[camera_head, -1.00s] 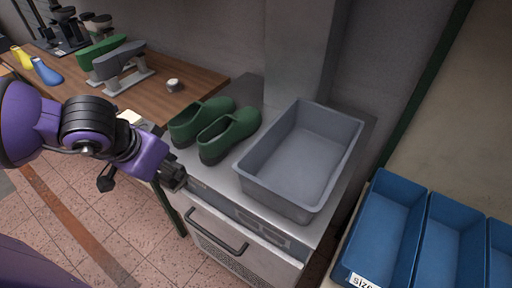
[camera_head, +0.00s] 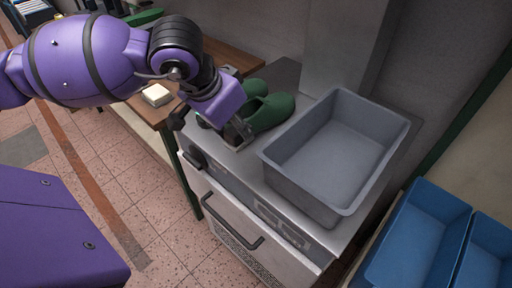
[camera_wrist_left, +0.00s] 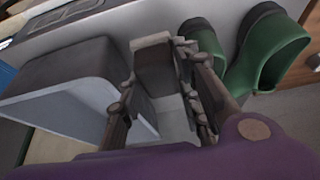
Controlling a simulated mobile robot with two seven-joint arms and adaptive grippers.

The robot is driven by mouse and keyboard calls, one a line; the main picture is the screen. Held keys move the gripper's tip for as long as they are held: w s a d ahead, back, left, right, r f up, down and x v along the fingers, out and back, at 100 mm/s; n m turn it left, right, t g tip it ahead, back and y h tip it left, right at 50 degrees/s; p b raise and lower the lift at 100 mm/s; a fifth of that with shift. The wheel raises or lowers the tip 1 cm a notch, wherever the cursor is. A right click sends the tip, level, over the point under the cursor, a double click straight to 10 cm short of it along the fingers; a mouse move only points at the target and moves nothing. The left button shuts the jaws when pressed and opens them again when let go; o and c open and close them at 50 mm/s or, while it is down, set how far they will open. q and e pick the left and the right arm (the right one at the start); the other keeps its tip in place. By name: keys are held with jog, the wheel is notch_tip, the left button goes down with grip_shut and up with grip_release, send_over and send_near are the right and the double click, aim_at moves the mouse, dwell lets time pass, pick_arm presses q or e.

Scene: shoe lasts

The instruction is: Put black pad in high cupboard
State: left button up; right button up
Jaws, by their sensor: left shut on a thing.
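My left gripper (camera_head: 238,134) is low over the front left of the steel counter, close to the green shoes. It also shows in the left wrist view (camera_wrist_left: 165,90), with a finger on either side of a dark block (camera_wrist_left: 155,68). The gripper is shut on this block, which looks like the black pad, though its full shape is partly hidden by the fingers. In the head view the arm hides most of it. No high cupboard is in view. My right gripper is not in view.
A pair of green shoes (camera_head: 268,111) stands beside the gripper. A grey tray (camera_head: 277,178) fills the counter's right side. Blue bins (camera_head: 412,238) stand at lower right. A wooden table (camera_head: 232,59) adjoins at left, with a small pale block (camera_head: 157,95). Tiled floor lies in front.

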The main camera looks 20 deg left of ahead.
pick_arm(q)
jog(key=w+d+f, duration=0.1)
jog(key=d+f, duration=0.1)
jog(key=f, duration=0.1)
jog(key=w+f, duration=0.1)
jog(key=f, duration=0.1)
jog(key=shift+w+d, duration=0.35)
jog(key=shift+d, duration=0.05)
jog(key=shift+d+f, duration=0.1)
jog(key=shift+f, duration=1.75)
jog(key=o, duration=0.9)
jog(key=shift+w, duration=0.1)
